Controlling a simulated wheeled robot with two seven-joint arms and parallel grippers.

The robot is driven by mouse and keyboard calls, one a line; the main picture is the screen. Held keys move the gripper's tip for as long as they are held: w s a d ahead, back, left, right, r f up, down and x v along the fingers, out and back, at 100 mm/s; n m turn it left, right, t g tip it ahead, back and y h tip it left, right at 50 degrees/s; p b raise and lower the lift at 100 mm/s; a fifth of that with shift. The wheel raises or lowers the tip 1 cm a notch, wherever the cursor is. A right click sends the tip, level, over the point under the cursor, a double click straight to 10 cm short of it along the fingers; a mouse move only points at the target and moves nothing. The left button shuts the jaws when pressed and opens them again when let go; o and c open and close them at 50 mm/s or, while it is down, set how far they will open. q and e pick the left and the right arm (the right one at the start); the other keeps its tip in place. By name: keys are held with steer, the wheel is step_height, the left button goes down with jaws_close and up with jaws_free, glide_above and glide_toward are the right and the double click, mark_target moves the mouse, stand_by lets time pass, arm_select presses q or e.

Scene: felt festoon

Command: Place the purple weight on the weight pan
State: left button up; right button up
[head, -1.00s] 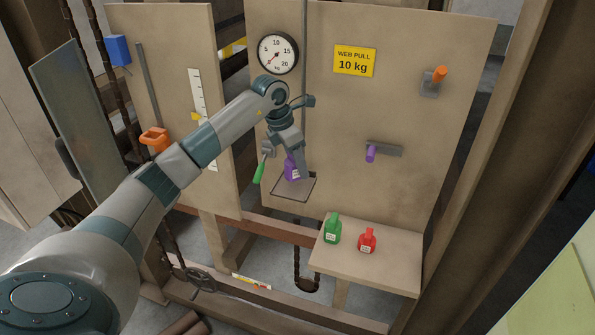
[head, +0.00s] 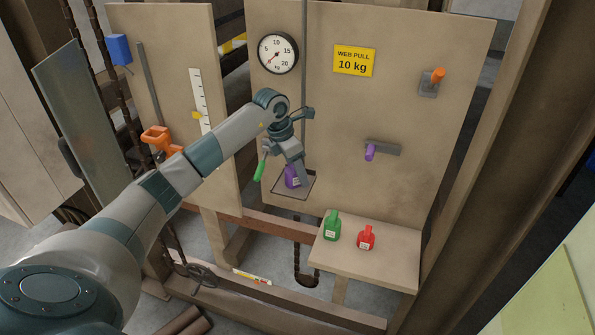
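The purple weight (head: 291,177) is at the weight pan (head: 302,190), low over its tray. I cannot tell whether its base touches the tray. The pan is a dark-rimmed tray in front of the tan board, below the dial. My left gripper (head: 299,172) comes down from above with its fingers at the top of the purple weight and appears shut on it. The fingers partly cover the weight. My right gripper is not in view.
A green weight (head: 332,227) and a red weight (head: 366,238) stand on the wooden shelf (head: 385,268) at lower right. A green-handled lever (head: 260,169) hangs just left of the pan. A purple peg (head: 371,152) and an orange knob (head: 438,75) stick out to the right.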

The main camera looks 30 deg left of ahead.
mark_target(286, 171)
arm_select(q)
steer(key=shift+r, duration=0.15)
steer(key=shift+s+a+r, duration=0.1)
steer(key=shift+r, duration=0.35)
steer(key=b+v, duration=0.3)
steer(key=v, duration=0.7)
steer(key=shift+s+b, duration=0.1)
steer(key=shift+b, duration=0.25)
steer(key=shift+s+a+r, duration=0.1)
steer(key=shift+r, duration=0.35)
